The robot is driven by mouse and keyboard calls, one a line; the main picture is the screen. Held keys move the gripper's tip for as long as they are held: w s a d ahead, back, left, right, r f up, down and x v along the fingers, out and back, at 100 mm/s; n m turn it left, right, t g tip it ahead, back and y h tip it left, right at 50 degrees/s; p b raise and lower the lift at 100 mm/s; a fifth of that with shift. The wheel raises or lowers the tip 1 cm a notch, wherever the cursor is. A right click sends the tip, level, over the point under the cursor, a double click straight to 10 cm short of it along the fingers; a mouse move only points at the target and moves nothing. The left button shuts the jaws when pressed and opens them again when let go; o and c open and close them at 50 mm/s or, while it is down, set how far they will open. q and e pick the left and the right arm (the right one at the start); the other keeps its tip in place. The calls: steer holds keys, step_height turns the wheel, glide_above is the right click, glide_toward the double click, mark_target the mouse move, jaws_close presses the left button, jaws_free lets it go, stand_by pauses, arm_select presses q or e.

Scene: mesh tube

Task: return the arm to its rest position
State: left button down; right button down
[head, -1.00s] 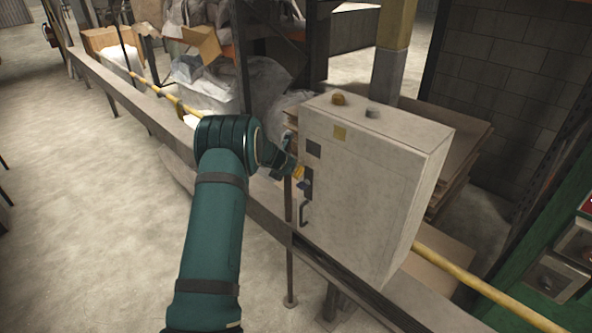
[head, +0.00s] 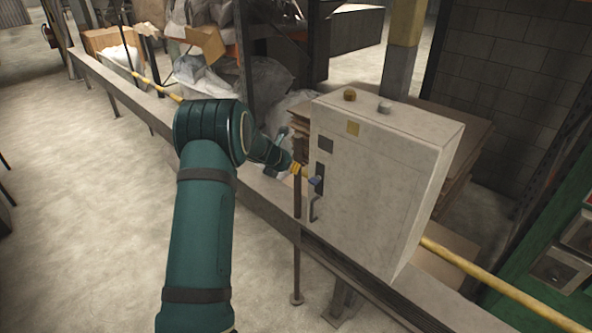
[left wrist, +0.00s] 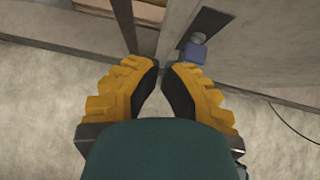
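My left arm is teal and comes in from the bottom of the head view. My left gripper (head: 303,171) has yellow-backed fingers and is just left of the grey cabinet's (head: 365,185) switch plate. In the left wrist view the gripper (left wrist: 161,72) has dark inner pads with a narrow gap between the tips and nothing held. A blue knob (head: 316,182) sits on the dark plate, above a dark handle (head: 313,208). The knob also shows in the left wrist view (left wrist: 193,53), just beyond the right fingertip and apparently apart from it. My right gripper is out of view.
A low rail (head: 118,90) runs diagonally past the cabinet, with a yellow pipe (head: 490,287) along it. A thin post (head: 297,240) stands close by the gripper. Cardboard boxes and plastic bags lie behind. The floor (head: 90,220) at left is clear.

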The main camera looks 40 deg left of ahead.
arm_select(q)
steer(key=v, duration=0.5)
steer(key=s+d+f+n+g+h+b, duration=0.1)
steer(key=s+d+f+n+h+b, duration=0.15)
steer(key=d+f+n, duration=0.85)
steer(key=s+d+f+n+h+b, duration=0.1)
steer(key=s+d+f+n+b, duration=0.15)
steer(key=d+f+n, duration=0.85)
steer(key=s+d+f+n+g+b, duration=0.1)
steer(key=s+d+f+n+g, duration=0.2)
steer(key=s+d+n, duration=0.5)
steer(key=s+d+f+n+g+b, duration=0.2)
steer(key=s+d+f+n, duration=0.4)
steer(key=s, duration=0.8)
steer(key=d+n+g, duration=0.1)
steer(key=d+n, duration=0.1)
steer(key=d, duration=0.1)
steer(key=shift+n, duration=0.3)
steer(key=shift+f, duration=0.1)
